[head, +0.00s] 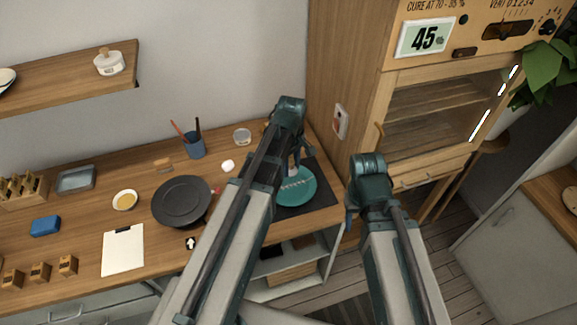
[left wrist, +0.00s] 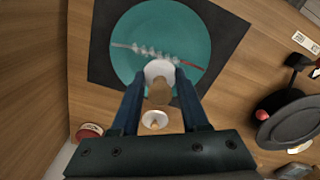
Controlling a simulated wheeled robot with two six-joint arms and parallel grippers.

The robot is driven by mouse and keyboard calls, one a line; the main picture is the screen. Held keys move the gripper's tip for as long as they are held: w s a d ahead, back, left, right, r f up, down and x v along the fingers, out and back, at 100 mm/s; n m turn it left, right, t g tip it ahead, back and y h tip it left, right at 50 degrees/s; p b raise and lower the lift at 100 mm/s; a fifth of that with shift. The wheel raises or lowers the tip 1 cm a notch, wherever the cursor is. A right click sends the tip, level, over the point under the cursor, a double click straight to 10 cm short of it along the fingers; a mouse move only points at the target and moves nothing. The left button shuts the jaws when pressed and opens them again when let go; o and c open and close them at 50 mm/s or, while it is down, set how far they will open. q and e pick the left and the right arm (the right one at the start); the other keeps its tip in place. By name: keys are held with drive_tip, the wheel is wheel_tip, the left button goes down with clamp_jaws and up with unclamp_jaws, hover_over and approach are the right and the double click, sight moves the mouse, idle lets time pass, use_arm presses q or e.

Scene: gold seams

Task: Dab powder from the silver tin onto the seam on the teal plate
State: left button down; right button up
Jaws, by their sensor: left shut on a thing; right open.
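The teal plate (head: 297,190) lies on a dark mat, partly behind my left arm. It also shows in the left wrist view (left wrist: 140,22). Its seam (left wrist: 150,53) runs across it, with pale, beady patches along much of it and a red stretch at the right end. My left gripper (left wrist: 158,98) is shut on a dabber (left wrist: 160,92) with a tan handle and white head. The head is over the plate beside the seam; I cannot tell whether it touches. A small pale round container with a tan centre (left wrist: 155,121) may be the silver tin. My right gripper (head: 366,190) is open and empty, right of the plate.
A dark pan (head: 182,202) stands left of the plate. A pen cup (head: 195,146), a small round jar (head: 242,136) and a white lump (head: 228,166) are behind. A red-labelled tin (left wrist: 90,131) sits near the mat. The wooden cabinet (head: 335,60) bounds the right side.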

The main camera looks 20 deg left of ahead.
sight(291, 175)
use_arm(q)
drive_tip(key=shift+f+b, duration=2.05)
drive_tip(key=shift+f, duration=0.2)
drive_tip(key=shift+r, duration=0.1)
drive_tip(key=shift+a, duration=0.1)
drive_tip(key=shift+s+a+f+b, duration=0.25)
drive_tip(key=shift+s+a, duration=0.3)
drive_tip(key=shift+a, duration=0.25)
drive_tip(key=shift+s+a+f+b, duration=0.2)
drive_tip(key=shift+s+a, duration=0.3)
drive_tip(key=shift+a, duration=0.25)
drive_tip(key=shift+f+b, duration=0.8)
drive_tip(key=shift+f, duration=0.05)
drive_tip(key=shift+d+r, duration=0.1)
